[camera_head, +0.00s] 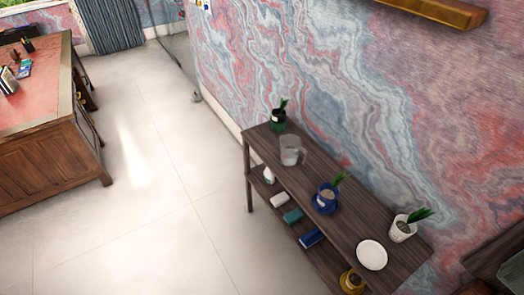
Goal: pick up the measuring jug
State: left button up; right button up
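The measuring jug (290,151) is clear and greyish with a handle on its right side. It stands upright on the top of a dark wooden shelf table (340,214) against the marbled wall. Neither of my grippers is in view, and nothing is touching the jug.
A white plate (371,255) and a white potted plant (402,229) stand on the same top. Several small items, including a teal one (292,216), lie on the lower shelf. A wooden desk (45,165) stands at left. The pale floor (150,225) between is clear.

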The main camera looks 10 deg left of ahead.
aim_at(288, 156)
jog(key=i+j+z, duration=0.3)
jog(key=j, duration=0.3)
jog(key=i+j+z, duration=0.3)
jog(key=j, duration=0.35)
jog(key=i, duration=0.05)
